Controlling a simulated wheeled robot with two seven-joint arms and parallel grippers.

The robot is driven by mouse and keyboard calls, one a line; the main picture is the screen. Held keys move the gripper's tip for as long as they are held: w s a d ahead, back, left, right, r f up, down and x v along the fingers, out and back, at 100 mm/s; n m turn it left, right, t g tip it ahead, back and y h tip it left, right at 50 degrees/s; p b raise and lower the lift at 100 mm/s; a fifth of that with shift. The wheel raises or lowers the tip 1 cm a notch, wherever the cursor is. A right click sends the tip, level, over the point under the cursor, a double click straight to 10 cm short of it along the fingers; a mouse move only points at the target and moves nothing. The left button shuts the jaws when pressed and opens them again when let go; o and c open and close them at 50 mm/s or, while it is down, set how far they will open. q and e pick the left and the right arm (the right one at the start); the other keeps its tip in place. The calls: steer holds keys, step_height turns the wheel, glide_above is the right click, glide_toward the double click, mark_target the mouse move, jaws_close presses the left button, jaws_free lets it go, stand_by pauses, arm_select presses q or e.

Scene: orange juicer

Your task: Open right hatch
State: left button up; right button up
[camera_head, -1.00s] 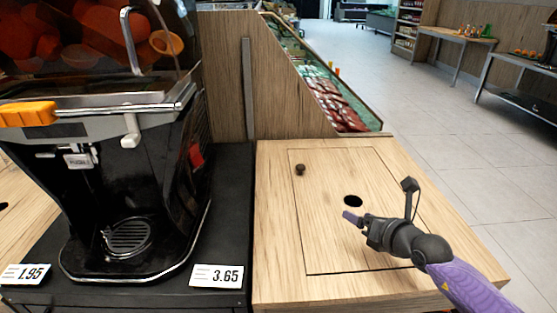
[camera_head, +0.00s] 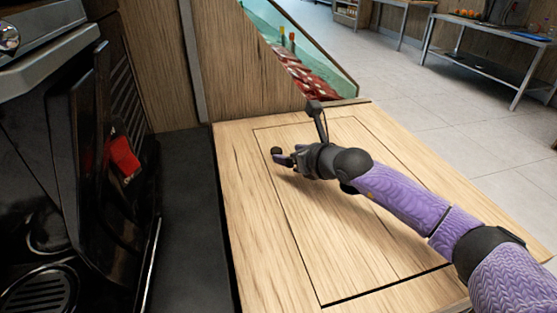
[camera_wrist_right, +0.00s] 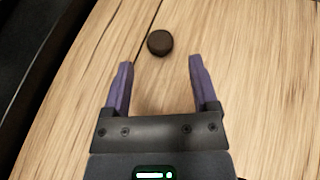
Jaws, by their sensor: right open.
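The right hatch (camera_head: 330,230) is a wooden panel set flush in the wooden counter top, outlined by a thin dark seam, and it lies closed. Its dark round knob (camera_head: 277,151) sits near the panel's far left corner. My right gripper (camera_head: 286,160) is just beside the knob, low over the panel. In the right wrist view the gripper (camera_wrist_right: 157,80) is open and empty, its two purple fingers apart. The knob (camera_wrist_right: 160,42) is just ahead of the fingertips, between their lines, not gripped. The hole in the hatch is hidden behind my arm. My left gripper is not in view.
The black juicer (camera_head: 90,160) stands on a dark stand (camera_head: 190,210) at the left. Open floor (camera_head: 430,100) lies to the right.

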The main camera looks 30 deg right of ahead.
mark_target(280, 153)
steer(key=x, duration=0.1)
steer(key=b+x, duration=0.1)
steer(key=x, duration=0.1)
steer(key=shift+s+f, duration=0.1)
steer(key=shift+f, duration=0.15)
steer(key=shift+w+b, duration=0.3)
steer(key=shift+b, duration=0.1)
steer(key=shift+w+r, duration=0.1)
steer(key=shift+w, duration=0.05)
steer(key=shift+c, duration=1.3)
steer(key=c, duration=0.7)
jaws_close()
